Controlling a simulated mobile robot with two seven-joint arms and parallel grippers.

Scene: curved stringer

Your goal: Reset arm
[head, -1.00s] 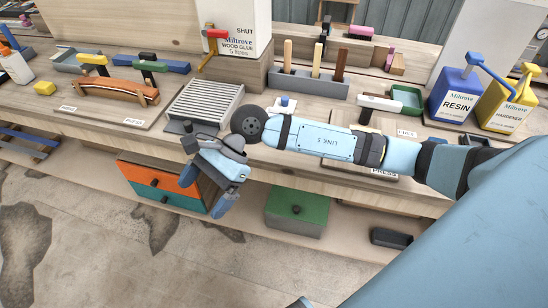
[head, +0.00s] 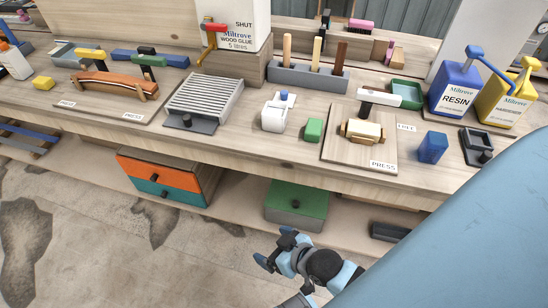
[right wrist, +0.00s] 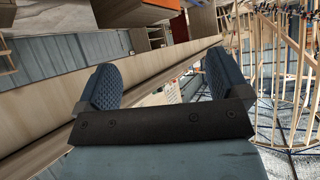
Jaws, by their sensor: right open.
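My right gripper (head: 276,250) is in the head view at the bottom centre, in front of the bench and below its top. It is open and empty. Its two fingers (right wrist: 160,85) show spread apart in the right wrist view, with nothing between them. The blue arm surface filling the lower right of the head view is mine. My left gripper is in neither view.
The workbench (head: 265,148) holds a curved wooden piece (head: 115,84), a grey slatted rack (head: 204,100), a PRESS board (head: 350,150), a blue RESIN container (head: 455,92) and a yellow container (head: 503,98). Drawers (head: 163,180) and a green box (head: 297,203) sit below. Floor in front is clear.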

